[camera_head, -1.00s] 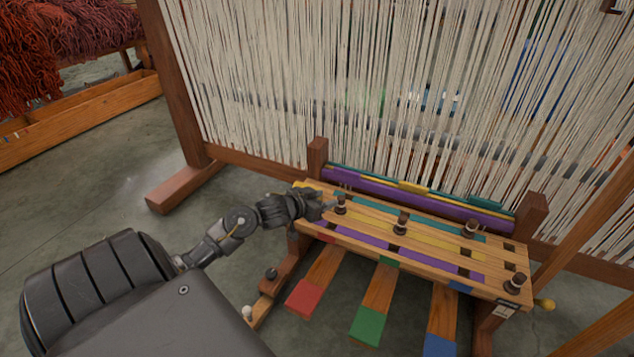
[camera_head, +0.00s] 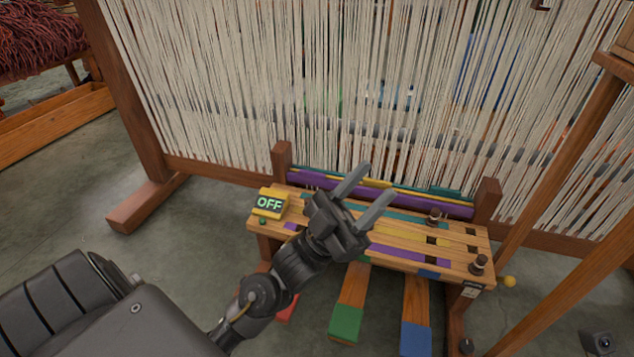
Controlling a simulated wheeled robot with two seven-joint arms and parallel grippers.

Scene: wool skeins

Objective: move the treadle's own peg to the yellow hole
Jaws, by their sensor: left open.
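The wooden peg board (camera_head: 458,270) has teal, yellow and purple stripes with dark square holes, including one on the yellow stripe (camera_head: 437,240). One dark peg (camera_head: 434,216) stands on the teal stripe. Another peg (camera_head: 479,263) stands at the right end. My left gripper (camera_head: 378,180) is open over the board's left-middle part, fingers pointing up and right, and hides the pegs and holes beneath it. Below hang a green-tipped treadle (camera_head: 345,322), a blue-tipped treadle (camera_head: 415,338) and a red-tipped treadle (camera_head: 287,308), mostly hidden by my arm. My right gripper is out of view.
Pale warp threads (camera_head: 230,80) hang closely behind the board. A slanted wooden post (camera_head: 560,130) rises at right, near a yellow knob (camera_head: 509,281). The floor at left is clear.

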